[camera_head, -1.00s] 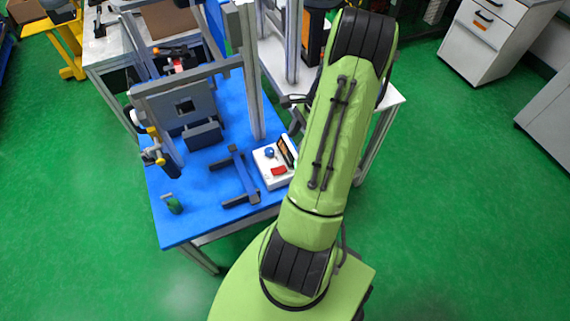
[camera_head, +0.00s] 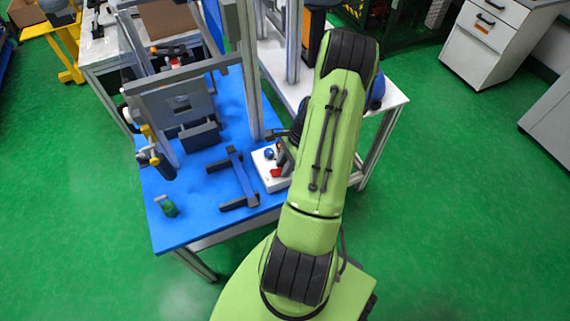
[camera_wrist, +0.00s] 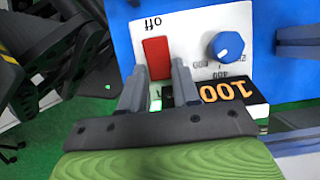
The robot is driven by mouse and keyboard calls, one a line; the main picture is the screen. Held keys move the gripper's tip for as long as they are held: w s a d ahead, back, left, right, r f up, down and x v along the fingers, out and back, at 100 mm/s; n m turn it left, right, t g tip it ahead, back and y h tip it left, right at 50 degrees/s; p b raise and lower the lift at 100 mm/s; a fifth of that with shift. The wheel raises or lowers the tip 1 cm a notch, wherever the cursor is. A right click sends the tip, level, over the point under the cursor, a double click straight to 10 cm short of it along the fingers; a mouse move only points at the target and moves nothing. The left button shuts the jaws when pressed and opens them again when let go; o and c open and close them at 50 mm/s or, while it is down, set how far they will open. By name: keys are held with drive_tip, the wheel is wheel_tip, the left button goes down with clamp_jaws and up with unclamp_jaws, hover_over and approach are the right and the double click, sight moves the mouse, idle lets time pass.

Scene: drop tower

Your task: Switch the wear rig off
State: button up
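The control box (camera_head: 267,181) is white and stands on the blue table to the left of my arm. In the wrist view its white panel (camera_wrist: 188,28) carries a red rocker switch (camera_wrist: 157,58) marked "off" at one end, a blue knob (camera_wrist: 225,46) with a number scale, and a black display (camera_wrist: 240,92) reading 100 in orange. My gripper (camera_wrist: 158,80) is over the panel, fingers apart, one on each side of the switch's near end. The head view hides most of the gripper behind my arm.
The drop tower frame (camera_head: 247,70) of grey profiles rises behind the box. A dark grey stand (camera_head: 238,178) lies left of the box, and a small green object (camera_head: 168,207) sits near the table's front left corner.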

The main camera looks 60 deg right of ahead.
clamp_jaws()
drive_tip(key=shift+w+a+r+g+h, duration=0.25)
drive_tip(key=shift+a+g+h, duration=0.2)
drive_tip(key=shift+h, duration=0.45)
drive_tip(key=shift+w+a+g+h, duration=0.1)
drive_tip(key=shift+g+h, duration=0.45)
drive_tip(key=shift+h, duration=0.25)
drive_tip(key=o, duration=0.5)
unclamp_jaws()
drive_tip(key=shift+r, duration=0.1)
drive_tip(key=r+p, duration=0.2)
drive_tip(key=r, duration=0.6)
drive_tip(key=r+p, duration=0.3)
drive_tip(key=r, duration=0.4)
drive_tip(key=shift+d+r, duration=0.2)
drive_tip(key=shift+r, duration=0.15)
